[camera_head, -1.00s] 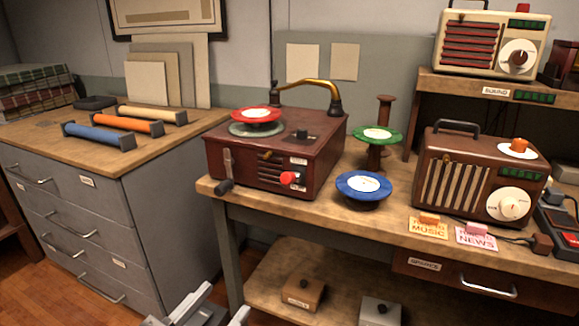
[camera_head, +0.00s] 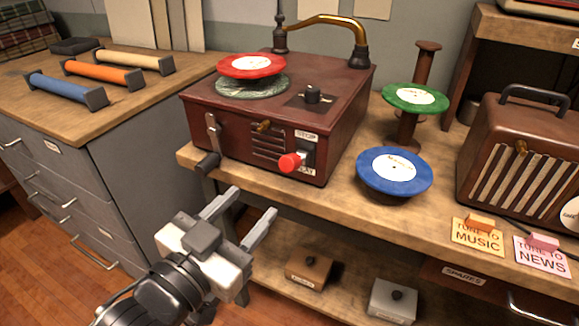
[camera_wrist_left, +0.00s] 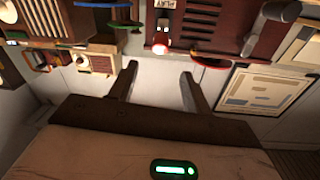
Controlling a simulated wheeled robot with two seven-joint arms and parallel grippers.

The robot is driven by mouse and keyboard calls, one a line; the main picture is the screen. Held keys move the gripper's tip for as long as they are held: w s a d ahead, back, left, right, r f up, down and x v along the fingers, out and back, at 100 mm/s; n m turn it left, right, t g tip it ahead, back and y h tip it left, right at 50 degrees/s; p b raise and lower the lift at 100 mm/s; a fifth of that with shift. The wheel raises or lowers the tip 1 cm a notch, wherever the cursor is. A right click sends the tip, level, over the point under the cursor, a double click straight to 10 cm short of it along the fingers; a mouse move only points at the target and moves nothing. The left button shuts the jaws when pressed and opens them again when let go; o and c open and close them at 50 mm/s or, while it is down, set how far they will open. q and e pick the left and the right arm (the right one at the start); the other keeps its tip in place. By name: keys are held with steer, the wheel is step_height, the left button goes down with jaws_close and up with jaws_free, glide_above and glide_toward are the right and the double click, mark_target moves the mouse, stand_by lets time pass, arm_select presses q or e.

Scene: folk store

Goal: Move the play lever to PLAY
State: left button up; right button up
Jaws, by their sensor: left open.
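The wooden record player (camera_head: 210,125) stands on the bench. On its front a red-knobbed lever (camera_head: 289,162) sticks out of a slot plate, below a white label (camera_head: 307,136) that seems to read STOP. The knob also shows at top centre of the left wrist view (camera_wrist_left: 160,45), near a PLAY label (camera_wrist_left: 187,9). My left gripper (camera_head: 254,202) is open and empty, in front of and below the player's front, apart from the lever. Its fingers (camera_wrist_left: 158,71) show in the left wrist view with nothing between them. My right gripper is out of view.
A crank (camera_head: 213,135) is on the player's left front. A red record (camera_head: 251,66) sits on top, with a brass tone arm (camera_head: 330,22) behind. A blue record (camera_head: 394,170), a green record (camera_head: 415,97) and a radio (camera_head: 525,150) are to the right. The bench edge lies below the lever.

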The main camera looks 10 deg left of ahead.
mark_target(284, 168)
arm_select(q)
steer(key=p+x, duration=0.1)
steer(key=x, duration=1.1)
steer(key=shift+w, duration=0.4)
jaws_close()
